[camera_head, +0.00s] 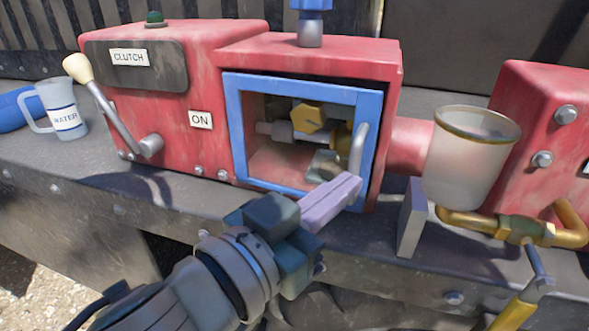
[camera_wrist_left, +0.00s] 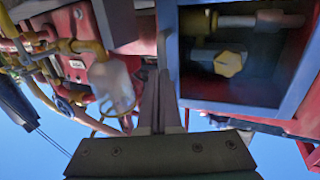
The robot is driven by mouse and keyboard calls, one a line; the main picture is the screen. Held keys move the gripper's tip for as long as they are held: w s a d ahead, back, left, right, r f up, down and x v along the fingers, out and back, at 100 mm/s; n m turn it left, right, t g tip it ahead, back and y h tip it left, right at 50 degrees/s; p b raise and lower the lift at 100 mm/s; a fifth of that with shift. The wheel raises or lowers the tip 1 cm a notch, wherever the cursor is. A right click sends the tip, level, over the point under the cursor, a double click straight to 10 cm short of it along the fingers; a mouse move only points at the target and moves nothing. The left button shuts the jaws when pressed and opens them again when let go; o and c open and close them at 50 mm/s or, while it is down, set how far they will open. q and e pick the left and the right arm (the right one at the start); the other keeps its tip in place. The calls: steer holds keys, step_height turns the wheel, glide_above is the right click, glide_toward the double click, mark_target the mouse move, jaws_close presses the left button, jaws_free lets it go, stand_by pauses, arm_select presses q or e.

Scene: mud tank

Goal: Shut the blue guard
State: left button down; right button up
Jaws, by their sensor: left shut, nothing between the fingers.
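The blue guard (camera_head: 234,130) is a square see-through frame on the front of the red box (camera_head: 310,53). It sits close to the opening, and a dark strip shows above its top edge; I cannot tell if it is fully flush. Its pale upright handle (camera_head: 358,148) is on the right side. My left gripper (camera_head: 350,187) is shut and empty, its fingertips by the lower end of the handle; I cannot tell whether they touch. In the left wrist view the shut fingers (camera_wrist_left: 160,85) lie beside the guard's blue frame (camera_wrist_left: 235,109). My right gripper is not in view.
Behind the guard is a yellow knob (camera_head: 308,116) on a pipe. A cloudy cup (camera_head: 468,165) and brass pipe (camera_head: 475,220) stand to the right, with a grey plate (camera_head: 411,220) nearby. A crank lever (camera_head: 115,110) and water jug (camera_head: 62,108) are on the left.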

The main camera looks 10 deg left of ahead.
arm_select(q)
steer(key=shift+x, duration=0.95)
steer(key=shift+f, duration=0.2)
